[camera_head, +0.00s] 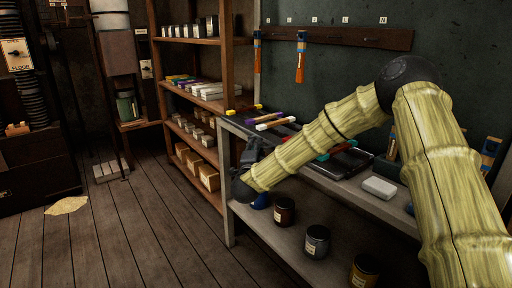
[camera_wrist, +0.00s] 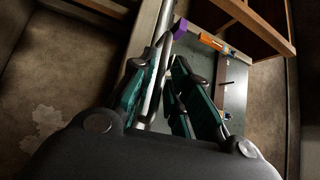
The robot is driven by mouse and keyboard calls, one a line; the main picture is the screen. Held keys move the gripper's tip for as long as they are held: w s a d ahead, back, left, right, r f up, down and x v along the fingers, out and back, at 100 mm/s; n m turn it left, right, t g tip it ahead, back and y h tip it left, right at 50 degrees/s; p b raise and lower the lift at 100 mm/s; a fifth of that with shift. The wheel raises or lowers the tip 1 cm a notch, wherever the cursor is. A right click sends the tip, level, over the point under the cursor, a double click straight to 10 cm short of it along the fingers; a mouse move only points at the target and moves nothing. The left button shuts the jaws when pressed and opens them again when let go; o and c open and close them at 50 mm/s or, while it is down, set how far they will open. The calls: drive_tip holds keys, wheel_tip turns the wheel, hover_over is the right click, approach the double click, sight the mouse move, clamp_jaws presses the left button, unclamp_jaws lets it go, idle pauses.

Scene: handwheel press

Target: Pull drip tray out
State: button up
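My gripper (camera_head: 252,152) is at the near left corner of the workbench (camera_head: 229,185), partly hidden behind my forearm in the head view. In the wrist view its teal-padded fingers (camera_wrist: 170,60) stand apart. A pale, narrow edge or bar shows between them; I cannot tell whether they touch it. A flat black tray-like item (camera_head: 350,162) lies on the bench top, partly covered by my arm. I cannot tell whether it is the drip tray, and no other drip tray is clearly recognizable.
Several cans, one dark (camera_head: 284,212), stand on the bench's lower shelf. A white block (camera_head: 379,187) and coloured-ended bars (camera_head: 270,124) lie on top. A loaded wooden shelf unit (camera_head: 199,41) stands behind.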

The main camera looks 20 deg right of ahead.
drive_tip(key=shift+w+d+r, duration=0.1)
drive_tip(key=shift+w+d, duration=0.05)
drive_tip(key=shift+w, duration=0.2)
clamp_jaws()
drive_tip(key=s+a, duration=0.5)
drive_tip(key=a, duration=0.9)
drive_tip(key=shift+s+a+b, duration=0.15)
drive_tip(key=shift+b, duration=0.25)
